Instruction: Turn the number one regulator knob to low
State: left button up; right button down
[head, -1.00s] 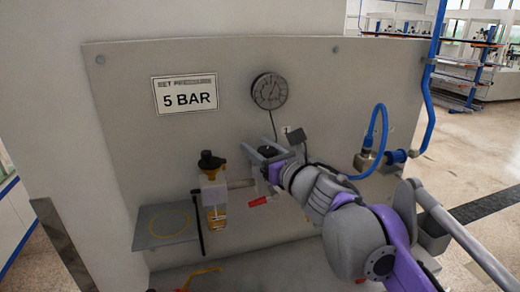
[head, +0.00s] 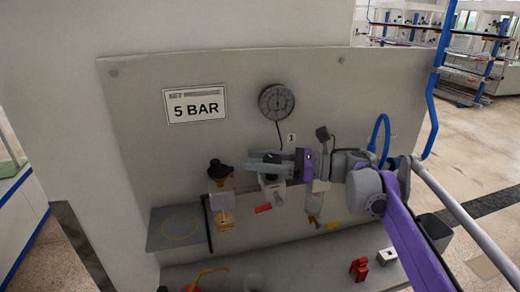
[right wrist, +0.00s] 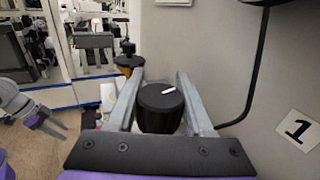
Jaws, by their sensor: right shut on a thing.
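The number one regulator knob (right wrist: 160,108) is black with a white mark on its top. In the right wrist view it sits between the two fingers of my right gripper (right wrist: 161,85), which is shut on it. The white mark slants slightly, up toward the right. In the head view my right gripper (head: 256,166) reaches in from the right around the knob, above the regulator body (head: 272,190). The "1" label (right wrist: 298,130) is on the panel beside it.
A round gauge (head: 277,102) and a "5 BAR" sign (head: 196,104) are on the panel (head: 140,130). A black-topped unit (head: 220,170) stands left of the gripper. A blue hose (head: 381,122) is at the right. A small shelf (head: 160,240) is at the lower left.

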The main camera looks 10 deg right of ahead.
pick_arm(q)
jog(key=w+r+p, duration=0.3)
jog(key=r+p, duration=0.1)
jog(key=r, duration=0.2)
jog(key=shift+w+r+t, duration=0.15)
jog(key=shift+r+t, duration=0.15)
jog(key=shift+r, duration=0.05)
pick_arm(e)
jog(key=shift+s+a+r+n+g+y, duration=0.1)
jog(key=shift+s+n+g+y, duration=0.15)
jog(key=shift+n+g, duration=1)
jog(key=shift+s+d+n+g+y, duration=0.2)
jog(key=shift+n+g, duration=0.55)
jog(key=shift+g, duration=1)
jog(key=shift+s+a+r+n+g+y, duration=0.1)
jog(key=shift+s+a+n+g+y, duration=0.15)
jog(key=shift+n+g, duration=1)
jog(key=shift+m+g, duration=0.25)
jog(key=shift+g, duration=0.2)
jog(key=shift+s, duration=0.1)
jog(key=shift+c, duration=1.4)
grip_release()
jog(key=shift+f, duration=0.1)
pick_arm(q)
jog(key=shift+f, duration=0.15)
pick_arm(e)
jog(key=shift+f, duration=0.1)
